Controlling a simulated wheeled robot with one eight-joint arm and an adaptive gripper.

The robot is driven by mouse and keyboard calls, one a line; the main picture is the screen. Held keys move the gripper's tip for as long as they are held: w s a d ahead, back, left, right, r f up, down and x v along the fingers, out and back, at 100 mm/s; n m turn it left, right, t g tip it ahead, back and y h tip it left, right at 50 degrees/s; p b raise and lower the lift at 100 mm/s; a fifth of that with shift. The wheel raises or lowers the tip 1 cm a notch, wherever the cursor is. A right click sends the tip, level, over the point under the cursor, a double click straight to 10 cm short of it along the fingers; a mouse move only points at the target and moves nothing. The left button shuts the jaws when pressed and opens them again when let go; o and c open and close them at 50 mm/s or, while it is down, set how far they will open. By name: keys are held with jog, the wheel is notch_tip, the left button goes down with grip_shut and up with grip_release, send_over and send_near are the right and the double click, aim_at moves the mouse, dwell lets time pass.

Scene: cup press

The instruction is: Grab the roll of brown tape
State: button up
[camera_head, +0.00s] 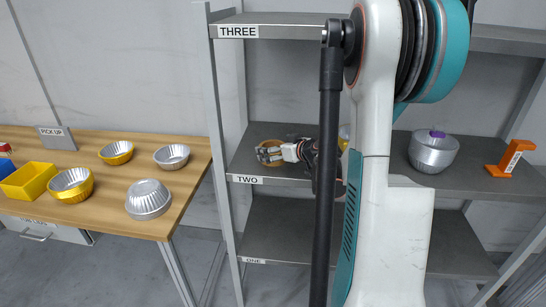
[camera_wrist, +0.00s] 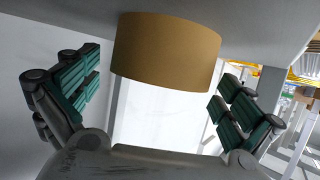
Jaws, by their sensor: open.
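The roll of brown tape (camera_wrist: 167,48) fills the upper middle of the wrist view, seen from its side, resting against the grey shelf surface. That view appears upside down. My gripper (camera_wrist: 163,88) is open, with one green-padded finger on each side of the roll and visible gaps between pads and tape. In the head view my gripper (camera_head: 270,154) reaches over the left part of shelf TWO, and a bit of the brown roll (camera_head: 272,142) shows behind it. Most of the roll is hidden there by the gripper.
Shelf TWO (camera_head: 245,165) also holds a silver pot with a purple top (camera_head: 433,154) and an orange stand (camera_head: 511,158) at the right. A rack post (camera_head: 218,130) stands left of my gripper. A wooden table (camera_head: 195,166) at the left holds metal cups and a yellow bin (camera_head: 27,182).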

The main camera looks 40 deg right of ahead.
jog(key=shift+w+f, duration=0.35)
jog(key=shift+w, duration=0.3)
jog(key=shift+r, duration=0.1)
jog(key=shift+s, duration=0.1)
jog(key=shift+c, duration=0.2)
jog(key=c, duration=1.1)
